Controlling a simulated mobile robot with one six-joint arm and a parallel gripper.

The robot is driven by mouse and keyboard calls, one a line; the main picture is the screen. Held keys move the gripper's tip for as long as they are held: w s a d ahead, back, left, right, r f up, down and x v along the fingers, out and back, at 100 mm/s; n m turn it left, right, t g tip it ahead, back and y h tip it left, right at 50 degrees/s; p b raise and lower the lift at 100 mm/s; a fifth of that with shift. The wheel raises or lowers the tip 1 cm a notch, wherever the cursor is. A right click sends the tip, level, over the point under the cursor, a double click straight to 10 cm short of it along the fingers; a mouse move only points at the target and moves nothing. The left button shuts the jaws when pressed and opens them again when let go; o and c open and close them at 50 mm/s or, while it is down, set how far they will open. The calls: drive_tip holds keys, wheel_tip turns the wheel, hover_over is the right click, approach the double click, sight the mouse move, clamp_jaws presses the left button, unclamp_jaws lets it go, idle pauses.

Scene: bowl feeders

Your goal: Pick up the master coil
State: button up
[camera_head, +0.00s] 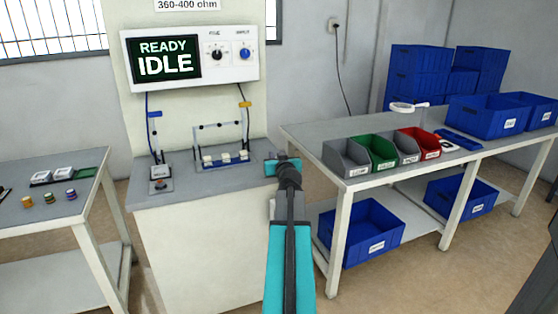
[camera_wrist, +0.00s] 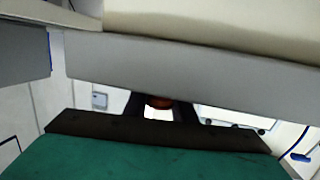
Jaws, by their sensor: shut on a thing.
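My gripper (camera_head: 283,159) is at the right end of the grey test bench top, in front of the wall. In the wrist view its dark fingers (camera_wrist: 158,104) are shut on a small copper-brown round thing (camera_wrist: 158,101), likely the master coil. Only a sliver of it shows between the fingers, and the grey edge in front hides part of it. In the head view my gripper hides what it holds. Several small coloured coils (camera_head: 49,198) stand on the left table, apart from my gripper.
The test bench (camera_head: 205,190) carries a small dark-topped block (camera_head: 160,186) and a rack with white pieces (camera_head: 226,156). The display (camera_head: 165,58) reads READY IDLE. The right table (camera_head: 345,150) holds grey, green and red bins. In the wrist view a grey slab edge (camera_wrist: 190,85) is close.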

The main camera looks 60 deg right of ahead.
drive_tip(key=shift+r+p, duration=0.3)
drive_tip(key=shift+r, duration=0.55)
drive_tip(key=shift+s+a+r, duration=0.15)
drive_tip(key=shift+r, duration=0.3)
drive_tip(key=shift+s+a+r, duration=0.1)
drive_tip(key=shift+a+r, duration=0.05)
drive_tip(key=shift+r, duration=0.3)
drive_tip(key=f+b+v, duration=0.1)
drive_tip(key=b+v, duration=0.1)
drive_tip(key=v, duration=0.8)
drive_tip(key=shift+a, duration=0.25)
drive_tip(key=b, duration=0.2)
drive_tip(key=shift+s+a+r+b, duration=0.1)
drive_tip(key=shift+s+a+b, duration=0.1)
drive_tip(key=shift+s+b, duration=0.15)
